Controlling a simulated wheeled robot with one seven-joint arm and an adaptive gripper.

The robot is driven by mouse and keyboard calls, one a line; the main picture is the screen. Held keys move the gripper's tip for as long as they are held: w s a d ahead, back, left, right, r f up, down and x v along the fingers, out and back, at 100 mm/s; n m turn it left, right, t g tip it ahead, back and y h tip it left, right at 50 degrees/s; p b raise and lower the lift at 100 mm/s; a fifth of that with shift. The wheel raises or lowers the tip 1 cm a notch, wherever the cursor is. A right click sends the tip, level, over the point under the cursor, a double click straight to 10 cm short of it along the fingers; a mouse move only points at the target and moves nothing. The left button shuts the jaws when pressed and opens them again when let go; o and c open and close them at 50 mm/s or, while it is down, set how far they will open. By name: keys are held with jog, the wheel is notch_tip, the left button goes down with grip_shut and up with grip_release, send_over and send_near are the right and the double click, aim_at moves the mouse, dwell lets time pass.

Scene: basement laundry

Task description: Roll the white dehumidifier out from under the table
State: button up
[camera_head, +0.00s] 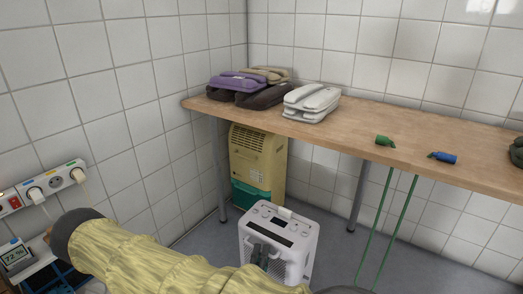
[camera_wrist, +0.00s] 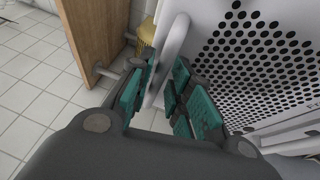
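The white dehumidifier (camera_head: 299,238) stands upright on the grey floor, in front of the table's (camera_head: 330,135) front edge, with the dark control panel on its top. In the wrist view its perforated white side (camera_wrist: 265,50) fills the upper right, and a white bar handle (camera_wrist: 172,45) stands out from it. My gripper (camera_wrist: 163,82) has its teal pads on either side of this handle, close against it, and looks shut on it. In the head view the gripper (camera_head: 261,256) shows dark against the dehumidifier's near face, and my arm hides its lower left.
A yellow dehumidifier with a teal tank (camera_head: 258,165) stands under the table near the wall corner. Table legs stand at left (camera_head: 219,165) and centre (camera_head: 358,200). Green cords (camera_head: 392,215) hang from the tabletop at right. A power strip (camera_head: 55,180) is on the left wall.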

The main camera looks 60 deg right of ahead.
jog(key=shift+a, duration=0.1)
jog(key=v, duration=1.1)
jog(key=shift+s+a, duration=0.15)
jog(key=shift+a, duration=0.2)
jog(key=shift+f, duration=0.15)
